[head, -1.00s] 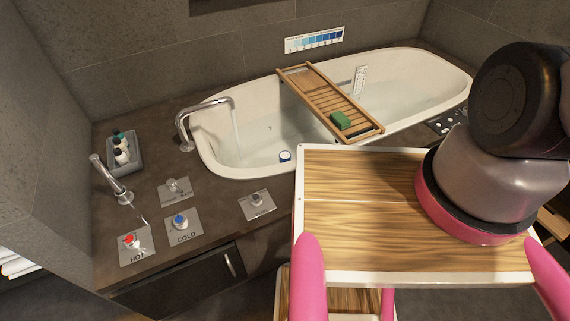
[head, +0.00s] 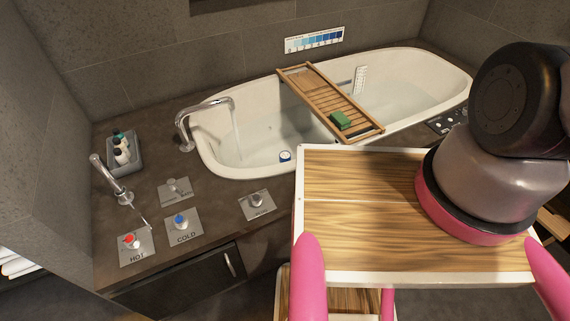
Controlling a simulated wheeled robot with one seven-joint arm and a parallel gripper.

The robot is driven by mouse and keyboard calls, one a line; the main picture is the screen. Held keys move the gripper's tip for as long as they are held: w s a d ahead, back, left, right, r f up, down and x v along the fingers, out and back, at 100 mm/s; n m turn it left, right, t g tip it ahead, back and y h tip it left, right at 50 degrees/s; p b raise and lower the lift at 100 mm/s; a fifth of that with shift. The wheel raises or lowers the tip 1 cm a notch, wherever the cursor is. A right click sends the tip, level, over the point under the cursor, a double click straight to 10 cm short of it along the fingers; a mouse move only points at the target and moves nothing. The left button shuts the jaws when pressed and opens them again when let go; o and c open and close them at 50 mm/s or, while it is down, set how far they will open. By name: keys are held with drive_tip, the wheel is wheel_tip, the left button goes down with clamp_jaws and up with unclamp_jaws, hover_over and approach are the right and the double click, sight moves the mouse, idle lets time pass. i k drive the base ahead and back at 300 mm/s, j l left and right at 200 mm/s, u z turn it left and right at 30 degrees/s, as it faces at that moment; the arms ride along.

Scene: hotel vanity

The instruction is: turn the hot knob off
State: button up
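The hot knob (head: 129,240) has a red cap and sits on a grey plate labelled HOT at the front left of the dark counter. The cold knob (head: 181,221), with a blue cap, is on a plate labelled COLD just to its right. Behind them a chrome tub spout (head: 205,108) pours a thin stream of water into the white bathtub (head: 262,140).
A chrome hand shower (head: 115,178) stands behind the hot knob. A grey tray of small bottles (head: 122,152) is at the back left. Another knob (head: 257,200) and a lever plate (head: 175,190) are on the counter. A wooden caddy (head: 325,97) with a green sponge (head: 340,120) spans the tub.

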sight(131, 240)
drive_tip(key=u, duration=0.4)
drive_tip(key=l+u, duration=0.15)
drive_tip(key=u, duration=0.3)
drive_tip(key=l+u, duration=0.1)
drive_tip(key=u, duration=0.3)
drive_tip(key=l+u, duration=0.1)
drive_tip(key=u, duration=0.3)
drive_tip(key=l+u, duration=0.15)
drive_tip(key=u, duration=0.7)
drive_tip(key=l, duration=0.1)
